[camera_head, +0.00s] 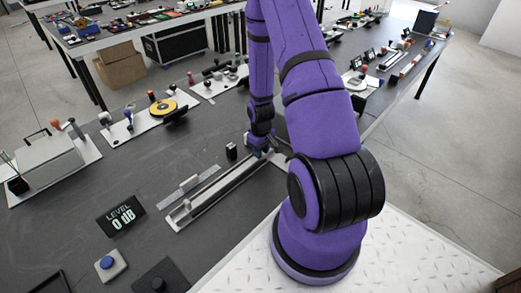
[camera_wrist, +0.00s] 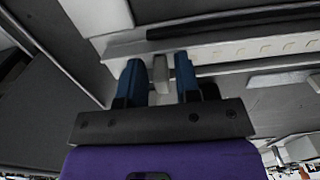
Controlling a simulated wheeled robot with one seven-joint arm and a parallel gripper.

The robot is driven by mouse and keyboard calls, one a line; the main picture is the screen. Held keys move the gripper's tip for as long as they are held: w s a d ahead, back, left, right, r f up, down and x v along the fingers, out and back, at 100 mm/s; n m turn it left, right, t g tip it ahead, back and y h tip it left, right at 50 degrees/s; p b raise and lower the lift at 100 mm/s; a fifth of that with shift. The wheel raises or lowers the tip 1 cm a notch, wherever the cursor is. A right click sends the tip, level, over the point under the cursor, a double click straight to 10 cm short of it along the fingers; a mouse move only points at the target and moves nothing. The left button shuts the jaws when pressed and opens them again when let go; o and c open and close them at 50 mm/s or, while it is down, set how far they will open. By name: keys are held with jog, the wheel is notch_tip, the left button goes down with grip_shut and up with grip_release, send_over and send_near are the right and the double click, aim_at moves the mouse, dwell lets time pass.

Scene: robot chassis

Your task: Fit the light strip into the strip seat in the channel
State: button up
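The channel (camera_head: 222,192) is a long pale rail lying diagonally on the dark bench, with a small upright knob near its near end. My gripper (camera_head: 264,152) is low at its far end, partly hidden by my arm. In the wrist view, my two blue fingertips (camera_wrist: 160,78) stand on either side of a narrow pale tab, with a small gap showing on each side. Behind it runs a pale strip with a row of yellowish dots (camera_wrist: 265,48), which looks like the light strip. Whether it sits in the seat I cannot tell.
A flat marked strip (camera_head: 206,179) with a white block on it lies beside the channel on the left. A small black block (camera_head: 231,151) stands near the channel's far end. The LEVEL display (camera_head: 121,216) reads 0 dB. A blue button (camera_head: 107,263) is at the front left.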

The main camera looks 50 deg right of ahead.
jog(key=shift+o, duration=0.5)
jog(key=a+r+t, duration=0.1)
jog(key=a+r, duration=0.3)
jog(key=r, duration=0.8)
jog(key=s+a+r+t+h, duration=0.1)
jog(key=a+r, duration=0.2)
jog(key=r, duration=0.9)
jog(key=a+r+t, duration=0.1)
jog(key=a+r, duration=0.3)
jog(key=r, duration=0.7)
jog(key=s+a+r+t, duration=0.1)
jog(key=s+a+r, duration=0.4)
jog(key=s+r, duration=0.1)
jog(key=s+a+r+t+y, duration=0.1)
jog(key=s+a+r, duration=0.4)
jog(key=s+r, duration=0.2)
jog(key=shift+s+a, duration=0.15)
jog(key=shift+s, duration=0.8)
